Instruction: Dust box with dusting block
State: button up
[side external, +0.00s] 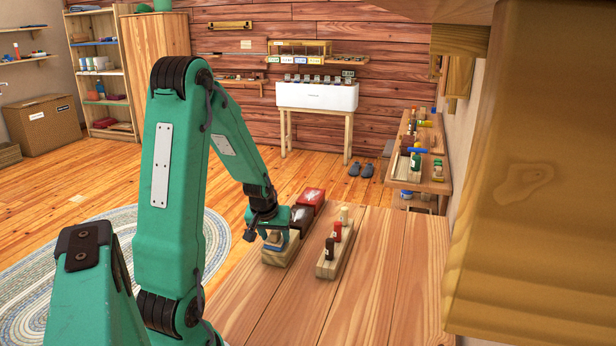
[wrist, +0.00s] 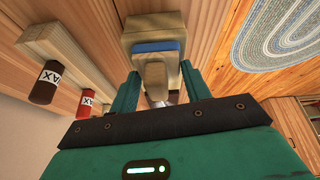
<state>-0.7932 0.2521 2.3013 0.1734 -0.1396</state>
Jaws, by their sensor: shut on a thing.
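My gripper (side external: 272,230) is low over the near left part of the wooden table. In the wrist view my gripper (wrist: 160,72) has its two green fingers on either side of a pale block with a blue band (wrist: 158,46), which I take to be the dusting block, and is shut on it. A pale wooden box (side external: 281,256) sits directly below; its tan end (wrist: 150,24) shows beyond the block in the wrist view. The fingers and block hide much of its top. I cannot tell whether the block touches the box.
A wooden rack (side external: 327,268) with small bottles stands just right; its wax bottles (wrist: 47,83) show at left in the wrist view. Dark and red-topped boxes (side external: 311,196) sit behind my gripper. The table's right side (side external: 395,270) is clear. A large wooden beam (side external: 540,230) fills the right foreground.

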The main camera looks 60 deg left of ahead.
jog(key=shift+s+d+f, duration=0.15)
jog(key=shift+s+d, duration=0.25)
jog(key=shift+w, duration=0.1)
jog(key=shift+w+a+r, duration=0.15)
jog(key=shift+w+a, duration=0.6)
jog(key=shift+a, duration=0.05)
jog(key=shift+w+a+r, duration=0.1)
jog(key=shift+w+a, duration=0.65)
jog(key=shift+w+a, duration=0.1)
jog(key=shift+a, duration=0.05)
jog(key=shift+w+a+f, duration=0.1)
jog(key=shift+w+a, duration=1.3)
notch_tip(320, 180, up, 6)
